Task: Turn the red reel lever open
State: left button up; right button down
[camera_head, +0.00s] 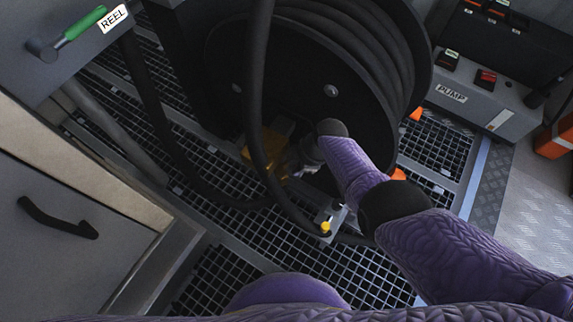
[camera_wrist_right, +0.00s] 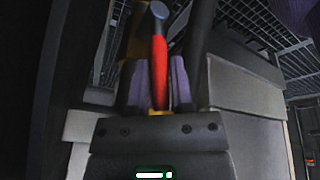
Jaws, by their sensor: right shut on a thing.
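The red reel lever (camera_wrist_right: 159,72) shows in the right wrist view, standing lengthwise between the two purple fingers of my right gripper (camera_wrist_right: 158,82). Its grey rounded end (camera_wrist_right: 160,9) points away from the gripper. My right gripper is shut on the lever. In the head view my right gripper (camera_head: 304,160) is low in front of the black hose reel (camera_head: 373,132), beside a yellow part (camera_head: 256,143). My forearm and wrist hide most of the gripper there, and the red lever cannot be made out. My left gripper is not in view.
A green-handled lever (camera_head: 86,22) sits by the REEL label (camera_head: 112,18) on a grey box at upper left. Black hoses hang in front of the reel and beside my right gripper. A PUMP box (camera_head: 480,98) stands at right. The floor is metal grating (camera_head: 335,262).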

jog(key=shift+w+d+g+y+b, duration=0.15)
jog(key=shift+w+g+y+b, duration=0.15)
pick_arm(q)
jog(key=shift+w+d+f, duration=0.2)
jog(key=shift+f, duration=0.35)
pick_arm(e)
jog(key=shift+w+d+g, duration=0.1)
jog(key=shift+g, duration=0.2)
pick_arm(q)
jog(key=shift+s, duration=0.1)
pick_arm(e)
jog(key=c, duration=0.5)
grip_release()
notch_tip(320, 180, up, 11)
jog(key=p, duration=0.7)
jog(key=shift+f+p, duration=0.2)
jog(key=shift+p, duration=0.1)
jog(key=shift+f, duration=0.3)
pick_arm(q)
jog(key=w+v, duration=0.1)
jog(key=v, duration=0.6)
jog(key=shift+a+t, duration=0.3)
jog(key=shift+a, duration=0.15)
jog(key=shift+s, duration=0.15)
